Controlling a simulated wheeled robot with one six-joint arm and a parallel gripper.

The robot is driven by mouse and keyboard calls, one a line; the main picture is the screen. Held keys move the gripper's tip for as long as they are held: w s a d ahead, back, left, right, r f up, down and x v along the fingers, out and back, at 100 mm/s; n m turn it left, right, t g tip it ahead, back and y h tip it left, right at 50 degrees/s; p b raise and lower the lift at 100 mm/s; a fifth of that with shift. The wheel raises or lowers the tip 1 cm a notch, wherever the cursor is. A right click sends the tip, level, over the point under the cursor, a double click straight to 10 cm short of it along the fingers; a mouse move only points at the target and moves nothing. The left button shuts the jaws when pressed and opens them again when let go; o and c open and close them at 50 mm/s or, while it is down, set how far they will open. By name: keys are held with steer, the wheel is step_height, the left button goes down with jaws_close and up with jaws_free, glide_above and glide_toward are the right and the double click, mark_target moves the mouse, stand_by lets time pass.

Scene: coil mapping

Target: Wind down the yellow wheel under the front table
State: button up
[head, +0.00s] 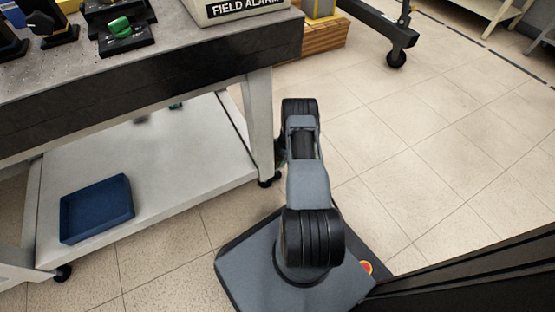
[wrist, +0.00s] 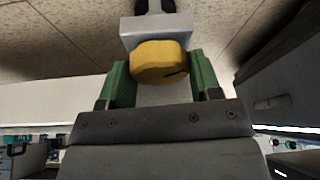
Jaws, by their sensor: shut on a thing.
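The yellow wheel (wrist: 158,58) shows in the upper middle of the wrist view, against a light grey block (wrist: 156,30). A dark slot or mark runs across its right part. My gripper (wrist: 161,72) has one green finger on each side of the wheel and is shut on it. In the head view the front table (head: 150,78) stands at the left, and my arm reaches beside its right leg. The wheel and my fingertips are hidden there behind my arm and the table.
A blue tray (head: 97,208) lies on the table's white lower shelf (head: 165,165). A wheeled dark stand (head: 385,35) is at the back. Open tiled floor lies to the right.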

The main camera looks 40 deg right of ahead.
steer(key=c, duration=0.3)
steer(key=m+t, duration=0.1)
steer(key=m, duration=0.2)
steer(key=shift+c, duration=0.2)
steer(key=o, duration=0.9)
steer(key=shift+o, duration=0.2)
steer(key=p+v, duration=0.5)
steer(key=v, duration=0.8)
steer(key=shift+s+r, duration=0.2)
steer(key=shift+r, duration=0.15)
steer(key=shift+d, duration=0.1)
